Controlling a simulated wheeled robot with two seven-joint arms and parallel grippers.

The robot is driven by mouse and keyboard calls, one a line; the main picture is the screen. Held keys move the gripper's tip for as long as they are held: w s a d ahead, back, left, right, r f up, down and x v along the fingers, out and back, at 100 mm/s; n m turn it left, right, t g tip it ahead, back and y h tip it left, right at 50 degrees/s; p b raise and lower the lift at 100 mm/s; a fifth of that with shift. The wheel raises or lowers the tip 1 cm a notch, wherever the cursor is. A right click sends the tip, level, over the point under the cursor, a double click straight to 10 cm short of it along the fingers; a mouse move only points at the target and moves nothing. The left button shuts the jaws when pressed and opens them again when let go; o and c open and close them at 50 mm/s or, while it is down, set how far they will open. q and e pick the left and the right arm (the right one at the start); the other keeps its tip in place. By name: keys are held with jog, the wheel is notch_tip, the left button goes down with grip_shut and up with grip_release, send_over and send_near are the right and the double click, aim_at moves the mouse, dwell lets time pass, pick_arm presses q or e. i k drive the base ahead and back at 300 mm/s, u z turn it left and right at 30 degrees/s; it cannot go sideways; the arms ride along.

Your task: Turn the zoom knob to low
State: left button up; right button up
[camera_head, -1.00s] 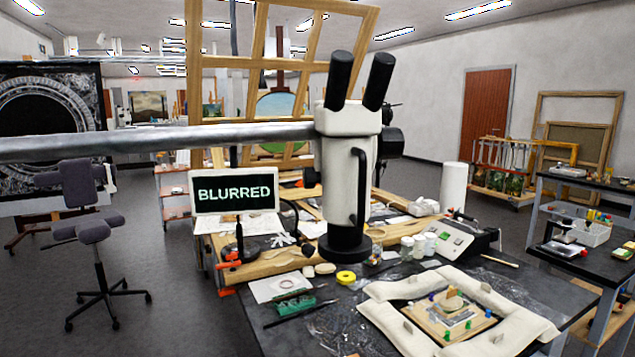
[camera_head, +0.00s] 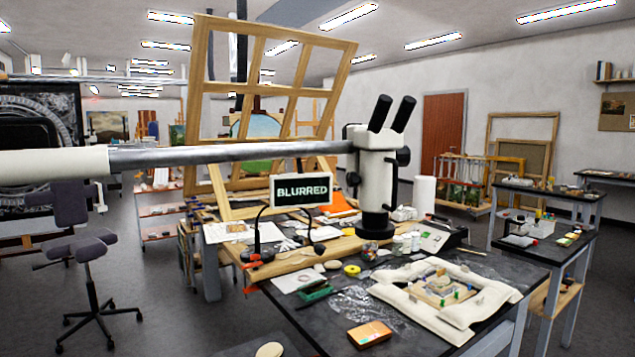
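A white stereo microscope (camera_head: 378,180) with two black eyepieces hangs over the black worktable, on a long horizontal metal boom (camera_head: 230,152) coming from the left. Dark knobs (camera_head: 403,156) show on the right side of its head, and a small dark knob (camera_head: 353,179) on the left; I cannot tell which is the zoom knob, and no marks are readable. A small screen (camera_head: 301,190) beside the microscope reads "BLURRED". Neither of my grippers is in view.
The black worktable (camera_head: 405,332) holds a padded frame (camera_head: 480,310) around a small fragment, an orange box (camera_head: 369,334), a yellow tape roll (camera_head: 352,270) and small jars. An office chair (camera_head: 75,245) stands at the left. Dark floor is clear between chair and table.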

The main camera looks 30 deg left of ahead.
aim_at(352, 180)
jog(key=u, duration=0.95)
jog(key=i, duration=0.35)
